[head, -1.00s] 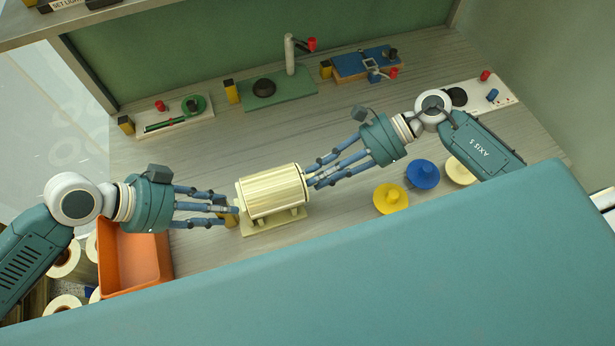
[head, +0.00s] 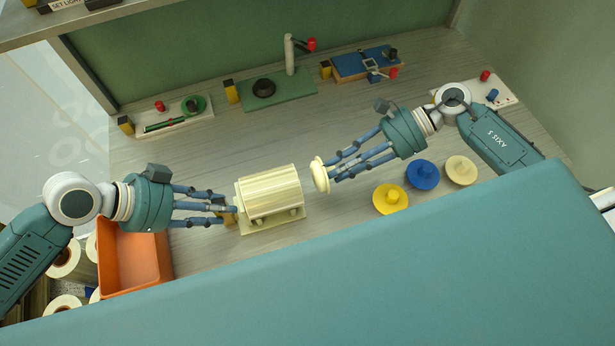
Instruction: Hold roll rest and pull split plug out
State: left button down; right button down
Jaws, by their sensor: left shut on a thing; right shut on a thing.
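A cream roll (head: 270,190) lies on its side on a pale roll rest (head: 272,222) at the middle of the bench. My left gripper (head: 232,209) is shut on the roll rest at its left end, where a small yellow-brown part (head: 228,219) shows behind the fingers. My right gripper (head: 332,174) is shut on a cream split plug (head: 319,175), a flanged disc. The plug is apart from the roll, a short gap to the right of its right end. The exact finger contact on the rest is partly hidden.
Yellow (head: 391,199), blue (head: 422,174) and cream (head: 460,170) flanged plugs stand on the bench at the right. An orange bin (head: 135,262) is at the lower left. Fixtures, including a green plate (head: 277,92), line the back. Bare bench lies behind the roll.

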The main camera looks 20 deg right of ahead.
pick_arm(q)
jog(key=shift+s+a+f, duration=0.1)
jog(key=shift+a+f, duration=0.05)
jog(key=shift+f, duration=0.05)
jog(key=c, duration=1.2)
grip_release()
jog(key=shift+r, duration=0.1)
jog(key=shift+a+r, duration=0.1)
jog(key=shift+r, duration=0.05)
jog(key=shift+v, duration=5.8)
